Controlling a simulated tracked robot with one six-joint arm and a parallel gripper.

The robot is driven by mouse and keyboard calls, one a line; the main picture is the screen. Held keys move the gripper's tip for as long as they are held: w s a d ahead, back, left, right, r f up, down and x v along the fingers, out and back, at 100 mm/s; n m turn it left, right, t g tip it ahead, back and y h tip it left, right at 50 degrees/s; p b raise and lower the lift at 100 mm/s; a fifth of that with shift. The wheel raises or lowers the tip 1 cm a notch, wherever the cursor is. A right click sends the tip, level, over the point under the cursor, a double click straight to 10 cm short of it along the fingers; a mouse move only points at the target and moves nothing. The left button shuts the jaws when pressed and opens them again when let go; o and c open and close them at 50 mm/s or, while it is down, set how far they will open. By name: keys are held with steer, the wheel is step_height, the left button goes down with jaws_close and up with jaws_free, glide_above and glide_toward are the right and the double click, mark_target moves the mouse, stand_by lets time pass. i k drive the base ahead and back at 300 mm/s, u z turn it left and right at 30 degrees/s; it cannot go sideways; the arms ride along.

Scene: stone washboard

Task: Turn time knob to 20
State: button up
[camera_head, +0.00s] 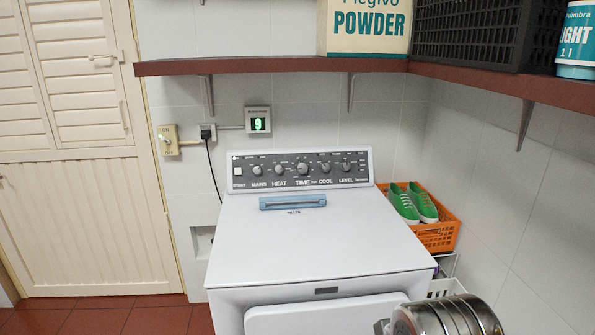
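The time knob (303,169) is the larger round knob in the middle of the dark control panel (265,173) at the back of a white dryer-like machine (315,240). It sits above the label TIME. Its pointer and scale marks are too small to read. A wall display (258,124) above the panel shows a green 9. My gripper is not in view, and nothing touches the knob.
A brown shelf (270,66) overhangs the machine, with a powder box (365,27) and a black crate (468,40) on it. An orange basket (440,236) with green shoes stands at right. A shiny metal cylinder (450,318) shows at the bottom right.

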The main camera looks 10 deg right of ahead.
mark_target(302, 169)
steer(key=z, duration=0.05)
steer(key=i, duration=1)
steer(key=u, duration=0.05)
